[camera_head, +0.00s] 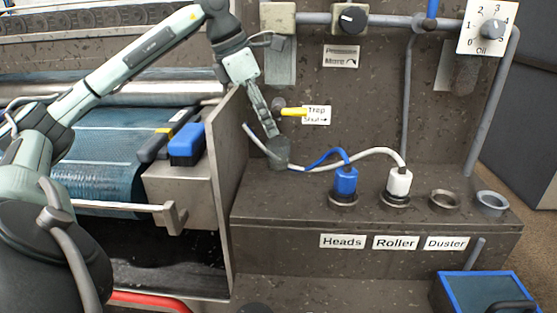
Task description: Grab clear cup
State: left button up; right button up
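My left gripper (270,130) reaches down from the upper left in front of the brown panel. Its fingers look narrow and end at a small grey, cup-like cylinder (279,153). This may be the clear cup, but its clearness is hard to tell. The fingertips overlap it in the view, and I cannot tell whether they grip it. Pale and blue hoses pass at the cylinder. A blue cup (346,181) and a white cup (398,182) stand upright on the ledge, each with a hose at its top. My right gripper is not in view.
A yellow-handled valve (293,112) sits close to my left gripper. A metal side wall (229,170) stands left. A blue box (484,293) is at lower right.

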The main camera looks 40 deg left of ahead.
aim_at(285, 159)
pick_arm(q)
jog(key=x, duration=0.7)
jog(key=shift+f+b, duration=0.15)
jog(key=shift+b, duration=0.15)
grip_shut()
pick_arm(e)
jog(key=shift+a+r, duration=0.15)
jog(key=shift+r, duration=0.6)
